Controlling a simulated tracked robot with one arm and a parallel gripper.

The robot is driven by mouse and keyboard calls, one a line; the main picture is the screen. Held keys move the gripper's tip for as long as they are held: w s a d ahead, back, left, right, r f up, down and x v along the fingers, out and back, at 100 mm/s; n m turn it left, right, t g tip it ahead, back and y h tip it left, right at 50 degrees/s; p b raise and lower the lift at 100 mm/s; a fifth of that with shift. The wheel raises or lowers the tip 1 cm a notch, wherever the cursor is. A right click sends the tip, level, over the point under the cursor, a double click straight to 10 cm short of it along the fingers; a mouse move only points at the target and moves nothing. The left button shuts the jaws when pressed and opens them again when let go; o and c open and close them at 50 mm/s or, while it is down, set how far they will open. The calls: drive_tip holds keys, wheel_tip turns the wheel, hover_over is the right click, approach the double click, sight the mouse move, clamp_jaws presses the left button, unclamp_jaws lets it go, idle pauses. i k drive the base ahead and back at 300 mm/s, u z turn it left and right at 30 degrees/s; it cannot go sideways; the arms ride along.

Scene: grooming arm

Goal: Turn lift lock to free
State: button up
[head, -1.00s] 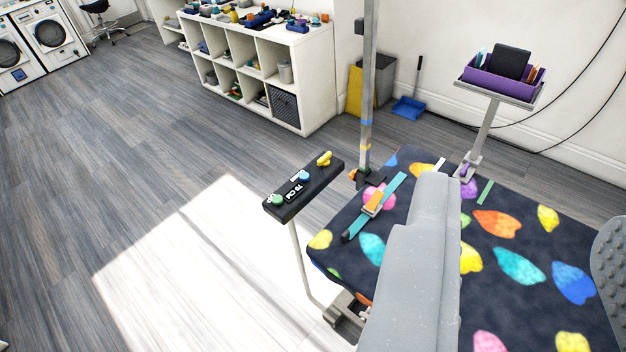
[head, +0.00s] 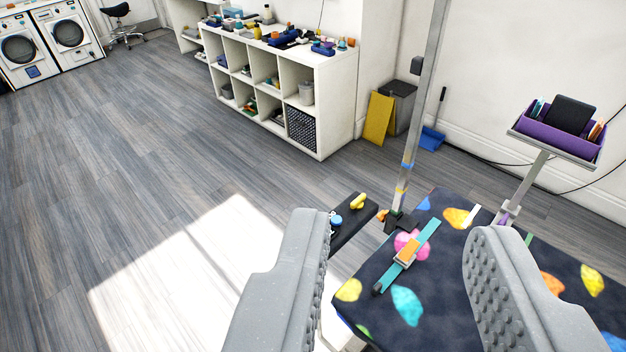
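A black control panel (head: 349,230) stands on a thin post beside the grooming table. A yellow lever-like knob (head: 358,202) sits at its far end, with a blue knob (head: 336,220) nearer. I cannot tell for sure which control is the lift lock. My gripper (head: 402,228) is open and empty, its two grey ridged fingers wide apart. The left finger hides the near end of the panel and most of its post. The right finger is over the dark, colourfully patterned tabletop (head: 450,285).
An upright metal pole (head: 417,120) rises at the table's far corner. A teal strap with an orange buckle (head: 408,255) lies on the tabletop. A purple caddy (head: 560,135) stands on a post at right. White shelves (head: 340,100) are behind; the floor at left is clear.

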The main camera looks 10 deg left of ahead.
sight(358, 203)
drive_tip(key=u, duration=0.15)
drive_tip(key=i, duration=1.35)
drive_tip(key=z, duration=0.6)
